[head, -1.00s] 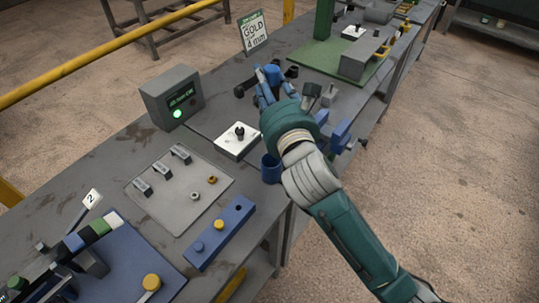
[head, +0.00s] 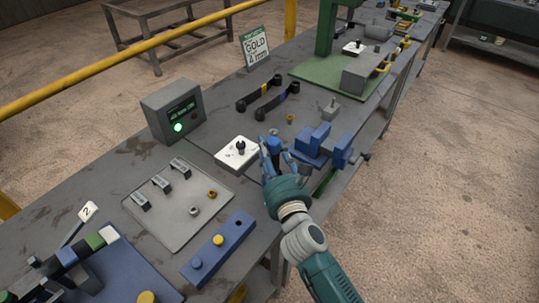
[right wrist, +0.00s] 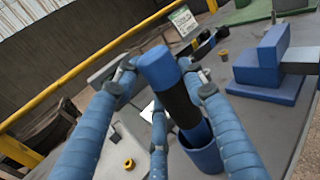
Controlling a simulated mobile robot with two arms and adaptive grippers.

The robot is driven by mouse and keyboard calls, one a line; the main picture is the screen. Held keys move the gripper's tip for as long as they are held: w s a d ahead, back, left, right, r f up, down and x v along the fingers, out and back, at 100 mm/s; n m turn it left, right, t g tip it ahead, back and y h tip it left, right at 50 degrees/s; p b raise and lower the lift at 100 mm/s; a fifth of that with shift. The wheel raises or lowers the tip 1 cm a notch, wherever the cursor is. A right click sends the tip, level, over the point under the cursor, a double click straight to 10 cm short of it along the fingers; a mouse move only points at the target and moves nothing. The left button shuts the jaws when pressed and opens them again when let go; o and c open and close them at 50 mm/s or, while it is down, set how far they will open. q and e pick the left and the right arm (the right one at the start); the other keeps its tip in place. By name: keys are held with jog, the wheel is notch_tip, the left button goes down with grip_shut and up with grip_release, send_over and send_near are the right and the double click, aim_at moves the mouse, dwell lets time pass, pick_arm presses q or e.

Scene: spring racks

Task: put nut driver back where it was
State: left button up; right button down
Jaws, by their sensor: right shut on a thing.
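My right gripper (head: 272,152) is shut on the nut driver (right wrist: 158,68), which has a blue end and a black middle. In the right wrist view the driver stands tilted between my blue fingers (right wrist: 165,78). Its lower part overlaps the mouth of a blue cup (right wrist: 208,158); I cannot tell how far it is inside. In the head view my gripper and hand hide most of the cup and driver. My left gripper is not in view.
A white plate with a black knob (head: 236,153) lies just left of my gripper. Blue blocks (head: 314,143) stand close on the right. Two black-handled tools (head: 275,100) lie behind. A grey control box (head: 173,110) and grey tray (head: 172,225) are further left.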

jog(key=shift+a+f, duration=0.1)
jog(key=shift+f, duration=0.1)
jog(key=c, duration=1)
grip_release()
jog(key=shift+f, duration=0.25)
jog(key=b+v, duration=0.2)
jog(key=v, duration=1)
jog(key=shift+r, duration=0.2)
